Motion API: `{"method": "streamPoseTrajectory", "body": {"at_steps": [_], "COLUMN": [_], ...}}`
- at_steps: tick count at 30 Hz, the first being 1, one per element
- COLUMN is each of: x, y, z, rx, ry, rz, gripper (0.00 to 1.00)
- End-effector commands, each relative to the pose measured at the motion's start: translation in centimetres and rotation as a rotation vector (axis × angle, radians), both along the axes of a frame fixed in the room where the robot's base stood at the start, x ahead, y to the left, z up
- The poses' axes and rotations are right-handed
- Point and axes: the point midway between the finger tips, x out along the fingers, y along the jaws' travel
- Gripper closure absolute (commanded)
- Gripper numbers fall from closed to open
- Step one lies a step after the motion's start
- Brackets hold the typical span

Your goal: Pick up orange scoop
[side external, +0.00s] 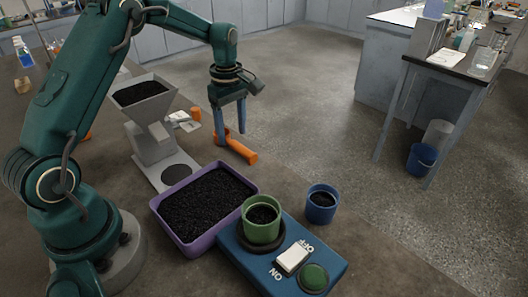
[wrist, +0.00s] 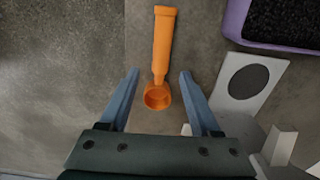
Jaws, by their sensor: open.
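The orange scoop (wrist: 161,52) lies on the table in the wrist view, its handle pointing up the picture and its round bowl at the lower end. My gripper (wrist: 159,73) is open, with one blue-grey finger on each side of the scoop's bowl end and a gap on both sides. In the side view the scoop (side external: 240,151) lies near the table's far edge, its handle toward the lower right. My gripper (side external: 229,132) is over its bowl end, fingers pointing down. The fingers hide part of the bowl there, and their exact height above the table is hard to tell.
A purple tray (side external: 158,203) of black granules stands near the scoop. A grey hopper stand (side external: 152,142) is to its left. A blue shaker base (side external: 325,262) carries a green cup (side external: 262,228); a blue cup (side external: 321,207) stands beside it. The table ends just beyond the scoop.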

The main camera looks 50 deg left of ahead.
Motion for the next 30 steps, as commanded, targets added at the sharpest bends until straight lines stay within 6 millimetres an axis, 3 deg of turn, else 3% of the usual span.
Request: {"method": "streamPoseTrajectory", "body": {"at_steps": [6, 16, 17, 21, 30], "x": [0.0, 0.0, 0.0, 0.0, 0.0], "y": [-0.1, 0.0, 0.0, -0.1, 0.0], "z": [-2.5, -2.9, -2.9, -2.9, -2.8], "rx": [-0.001, 0.000, 0.000, 0.000, 0.000], "ry": [0.002, -0.001, -0.001, -0.001, -0.002], "rz": [-0.002, -0.002, -0.002, -0.002, -0.002], "gripper": [0.36, 0.36, 0.44, 0.97, 1.00]}}
